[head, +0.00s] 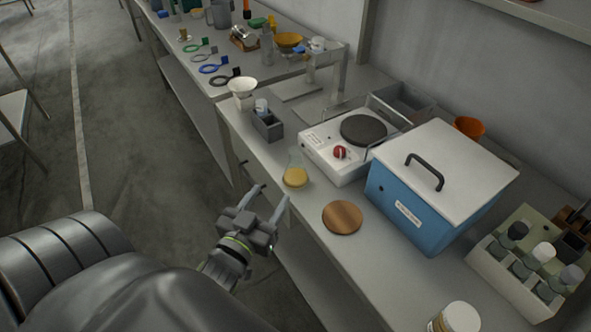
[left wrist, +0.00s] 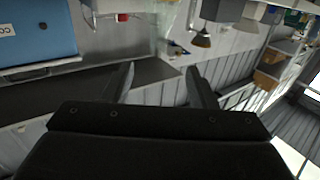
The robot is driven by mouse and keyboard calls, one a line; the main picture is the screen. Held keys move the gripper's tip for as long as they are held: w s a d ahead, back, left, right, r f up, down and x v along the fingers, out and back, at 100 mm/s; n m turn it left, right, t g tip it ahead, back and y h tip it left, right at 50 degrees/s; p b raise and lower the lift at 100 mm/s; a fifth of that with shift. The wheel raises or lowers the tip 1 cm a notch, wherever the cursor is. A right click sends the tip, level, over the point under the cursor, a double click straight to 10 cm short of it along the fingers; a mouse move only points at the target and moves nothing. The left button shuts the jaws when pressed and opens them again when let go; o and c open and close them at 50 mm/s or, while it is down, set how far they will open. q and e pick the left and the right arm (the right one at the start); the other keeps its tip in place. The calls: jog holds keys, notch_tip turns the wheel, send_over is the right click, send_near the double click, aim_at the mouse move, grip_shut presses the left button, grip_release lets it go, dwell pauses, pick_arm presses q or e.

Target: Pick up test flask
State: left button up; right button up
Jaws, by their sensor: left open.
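The test flask (head: 296,175) is a clear conical flask with yellow liquid. It stands upright near the front edge of the bench, in front of the hot plate, in the head view. My left gripper (head: 275,192) is open and empty. It is at the bench's front edge, short of the flask, its fingers pointing towards the bench and apart from the flask. In the left wrist view the open fingers (left wrist: 160,76) have nothing between them. A small amber-brown conical shape shows beyond them there; I cannot tell surely whether it is the flask. My right gripper is not in view.
A hot plate (head: 325,151) with a red knob stands behind the flask. A round wooden disc (head: 342,217) lies to its right, by a blue lidded box (head: 404,207).

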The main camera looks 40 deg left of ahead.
aim_at(292, 162)
pick_arm(q)
jog(key=w, duration=0.3)
jog(key=w+a+p, duration=0.1)
jog(key=w, duration=0.3)
jog(key=w+a, duration=0.1)
jog(key=w, duration=0.3)
jog(key=shift+w+a+f+p, duration=0.15)
jog(key=shift+w+p, duration=0.25)
jog(key=shift+w, duration=0.9)
jog(key=shift+w+a+f+p, duration=0.1)
jog(key=shift+w+a+p, duration=0.25)
jog(key=shift+w, duration=0.9)
jog(key=shift+d+r, duration=0.1)
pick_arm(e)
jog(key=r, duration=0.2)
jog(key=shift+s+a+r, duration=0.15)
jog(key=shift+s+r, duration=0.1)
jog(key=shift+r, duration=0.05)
pick_arm(q)
jog(key=c, duration=1.1)
jog(key=shift+o, duration=0.2)
